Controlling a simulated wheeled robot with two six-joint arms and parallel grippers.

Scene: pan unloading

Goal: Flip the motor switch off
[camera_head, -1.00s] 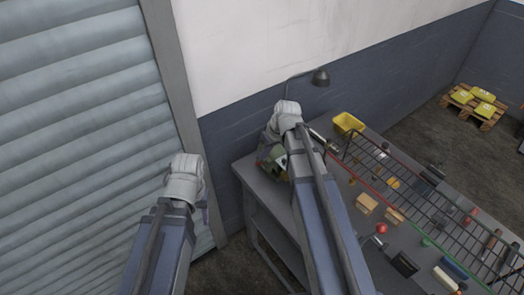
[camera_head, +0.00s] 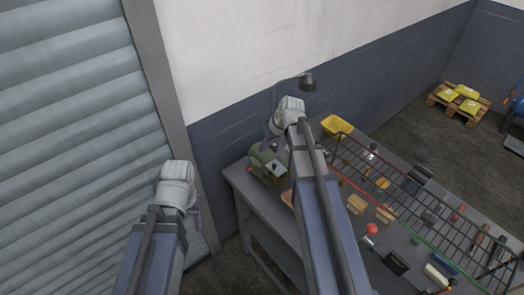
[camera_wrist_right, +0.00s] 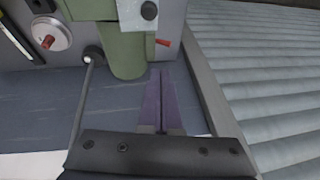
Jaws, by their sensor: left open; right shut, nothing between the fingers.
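A green machine (camera_head: 267,164) stands at the near left corner of the workbench. A small red lever, which looks like the motor switch (camera_wrist_right: 162,42), sticks out beside its green body in the right wrist view; the machine (camera_wrist_right: 125,50) fills the top middle there. My right gripper (camera_wrist_right: 162,100) is shut and empty, its purple fingers pointing toward the machine, below the red lever in the picture. In the head view its wrist is above and right of the machine. My left gripper (camera_head: 196,215) is open, left of the bench, mostly hidden behind its wrist.
The workbench (camera_head: 259,205) carries a yellow bin (camera_head: 336,125), a wire rack (camera_head: 385,170) and loose parts. A desk lamp (camera_head: 308,82) stands behind my right wrist; its stem (camera_wrist_right: 84,105) shows beside the fingers. A roller shutter (camera_head: 70,130) is at left.

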